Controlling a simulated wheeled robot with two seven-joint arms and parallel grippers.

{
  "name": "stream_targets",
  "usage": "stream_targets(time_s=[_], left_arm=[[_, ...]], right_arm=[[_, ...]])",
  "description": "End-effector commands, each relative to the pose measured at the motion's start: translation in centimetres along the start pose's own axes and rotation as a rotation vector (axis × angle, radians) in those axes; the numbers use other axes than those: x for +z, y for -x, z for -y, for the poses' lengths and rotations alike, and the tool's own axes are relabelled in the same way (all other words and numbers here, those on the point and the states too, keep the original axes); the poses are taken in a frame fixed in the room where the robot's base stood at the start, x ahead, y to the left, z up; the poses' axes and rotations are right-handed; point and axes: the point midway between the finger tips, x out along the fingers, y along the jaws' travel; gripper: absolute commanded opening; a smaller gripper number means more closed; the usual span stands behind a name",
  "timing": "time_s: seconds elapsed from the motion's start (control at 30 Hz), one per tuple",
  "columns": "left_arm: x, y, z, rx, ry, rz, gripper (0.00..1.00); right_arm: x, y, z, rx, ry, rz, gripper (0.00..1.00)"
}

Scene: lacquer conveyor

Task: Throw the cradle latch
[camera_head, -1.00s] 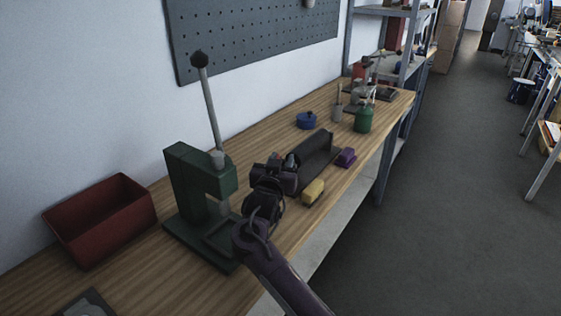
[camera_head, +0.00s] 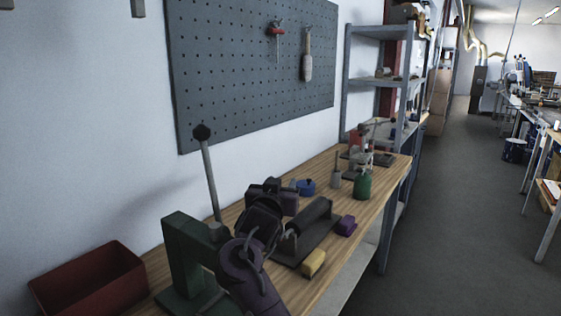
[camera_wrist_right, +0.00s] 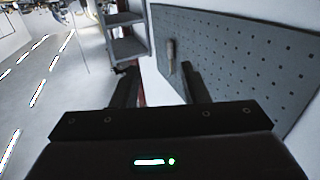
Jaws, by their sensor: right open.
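A dark cradle (camera_head: 297,255) with a dark cylinder (camera_head: 312,214) lying along it sits on the wooden bench. I cannot make out its latch; my right wrist covers part of its left side. My right gripper (camera_head: 272,188) is above and left of the cradle in the head view, apart from it. In the right wrist view the two fingers (camera_wrist_right: 160,85) stand apart with nothing between them, facing the pegboard and shelf. My left gripper is not in view.
A green press (camera_head: 183,250) with a tall lever and a red bin (camera_head: 88,284) stand left. A yellow block (camera_head: 314,262), a purple block (camera_head: 346,225), a blue pot (camera_head: 306,187) and a green bottle (camera_head: 363,185) stand around the cradle. A pegboard (camera_head: 225,70) hangs behind.

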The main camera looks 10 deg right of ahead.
Motion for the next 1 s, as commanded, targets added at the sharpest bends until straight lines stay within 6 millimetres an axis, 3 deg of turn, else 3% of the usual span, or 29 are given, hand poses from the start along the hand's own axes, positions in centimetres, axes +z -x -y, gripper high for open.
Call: stream_targets(time_s=[0.1, 0.3, 0.73, 0.87, 1.0], left_arm=[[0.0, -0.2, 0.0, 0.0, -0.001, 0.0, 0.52], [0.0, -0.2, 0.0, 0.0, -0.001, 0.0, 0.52], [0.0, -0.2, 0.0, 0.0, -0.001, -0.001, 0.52], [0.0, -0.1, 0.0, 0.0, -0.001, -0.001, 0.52], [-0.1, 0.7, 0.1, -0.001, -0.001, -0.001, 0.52]], right_arm=[[-2.9, 0.0, 0.1, -0.001, -0.004, -0.004, 0.41], [-5.9, 0.0, 0.0, 0.0, -0.002, -0.001, 0.41], [-6.9, 0.0, 0.0, 0.0, 0.0, 0.0, 0.41], [-6.6, -0.7, -0.9, 0.005, -0.001, -0.012, 0.23], [-4.9, -3.9, -5.4, 0.006, -0.008, -0.099, 0.05]])
